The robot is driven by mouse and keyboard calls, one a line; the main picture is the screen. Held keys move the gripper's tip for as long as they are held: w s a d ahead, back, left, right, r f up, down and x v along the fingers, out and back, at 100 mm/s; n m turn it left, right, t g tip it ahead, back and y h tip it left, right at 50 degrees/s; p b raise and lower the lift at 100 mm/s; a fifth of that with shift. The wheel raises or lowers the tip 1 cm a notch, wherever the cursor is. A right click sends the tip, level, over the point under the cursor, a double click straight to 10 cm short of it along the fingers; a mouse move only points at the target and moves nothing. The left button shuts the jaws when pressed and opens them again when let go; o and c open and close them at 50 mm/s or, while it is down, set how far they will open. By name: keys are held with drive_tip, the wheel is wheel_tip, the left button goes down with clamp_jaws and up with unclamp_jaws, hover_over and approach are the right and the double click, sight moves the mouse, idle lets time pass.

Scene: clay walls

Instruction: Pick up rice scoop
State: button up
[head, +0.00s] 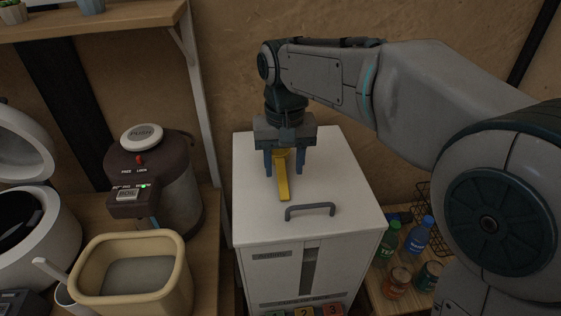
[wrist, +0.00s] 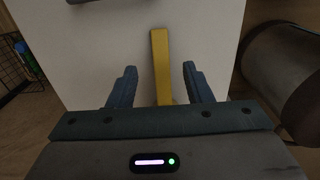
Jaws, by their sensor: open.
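The rice scoop (head: 282,180) is yellow and lies on the white top of a cabinet (head: 340,185). In the wrist view its long straight handle (wrist: 160,62) shows, and its other end is hidden behind my gripper's body. My gripper (head: 284,172) points down over the scoop. In the wrist view its two blue fingers (wrist: 160,68) are apart, one on each side of the scoop, with a gap on both sides. The gripper is open and holds nothing. I cannot tell the fingertips' exact height above the cabinet top.
A grey handle (head: 310,210) stands up near the cabinet top's front edge. At the left are a brown dispenser (head: 155,185), a cream bin (head: 133,270) and an open white cooker (head: 35,235). Bottles (head: 418,235) and jars stand at the right. The cabinet top is otherwise clear.

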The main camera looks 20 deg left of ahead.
sight(283, 183)
drive_tip(key=shift+a+f, duration=0.1)
drive_tip(key=shift+f, duration=2.15)
drive_tip(key=shift+f, duration=0.15)
drive_tip(key=shift+c, duration=0.3)
clamp_jaws()
